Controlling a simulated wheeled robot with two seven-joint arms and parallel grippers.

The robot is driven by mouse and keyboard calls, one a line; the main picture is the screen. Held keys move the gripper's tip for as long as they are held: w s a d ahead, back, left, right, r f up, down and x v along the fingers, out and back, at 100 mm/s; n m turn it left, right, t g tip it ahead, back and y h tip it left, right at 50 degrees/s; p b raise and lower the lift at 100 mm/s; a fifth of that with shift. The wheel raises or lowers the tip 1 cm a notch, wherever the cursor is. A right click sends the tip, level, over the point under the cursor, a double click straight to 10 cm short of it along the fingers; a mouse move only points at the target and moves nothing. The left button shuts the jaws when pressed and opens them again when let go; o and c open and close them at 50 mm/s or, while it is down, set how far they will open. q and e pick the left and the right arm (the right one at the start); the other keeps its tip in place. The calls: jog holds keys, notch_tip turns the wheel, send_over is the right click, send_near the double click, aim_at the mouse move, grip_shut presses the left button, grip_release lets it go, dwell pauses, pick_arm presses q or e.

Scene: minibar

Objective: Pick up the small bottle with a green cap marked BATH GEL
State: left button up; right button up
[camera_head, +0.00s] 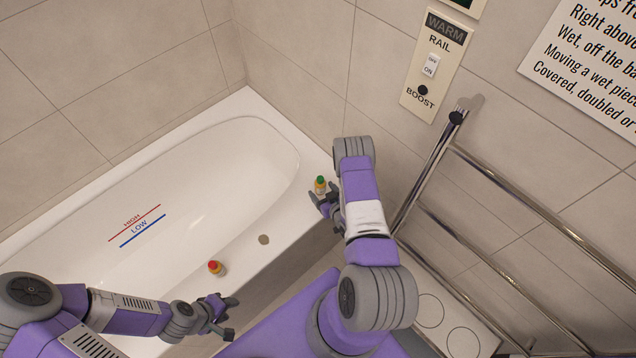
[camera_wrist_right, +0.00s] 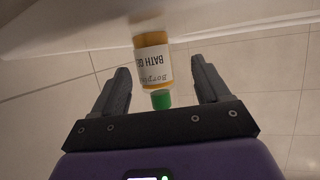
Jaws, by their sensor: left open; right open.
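The small BATH GEL bottle (camera_head: 320,187) has a green cap and a yellow-orange body, and stands on the bath rim near its right end. In the right wrist view the bottle (camera_wrist_right: 152,62) shows its white label upside down, with the cap towards the gripper's palm. My right gripper (camera_head: 325,201) is at the bottle in the head view. In the right wrist view its open fingers (camera_wrist_right: 158,80) lie on either side of the bottle, with gaps visible at both sides. My left gripper (camera_head: 230,316) is open and empty near the front of the bath.
A red-capped bottle (camera_head: 215,268) stands on the bath's front rim, near my left gripper. The white bathtub (camera_head: 262,99) has HIGH and LOW lines inside. A chrome towel rail (camera_head: 432,170) and a WARM RAIL switch panel (camera_head: 434,66) are on the right wall.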

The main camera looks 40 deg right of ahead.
aim_at(318, 182)
jog(key=x, duration=0.1)
jog(key=b+x, duration=0.1)
jog(key=x, duration=0.3)
jog(key=shift+w+d+r, duration=0.1)
jog(key=shift+w+d, duration=0.15)
jog(key=shift+d, duration=0.1)
jog(key=shift+r, duration=0.1)
jog(key=c, duration=1.1)
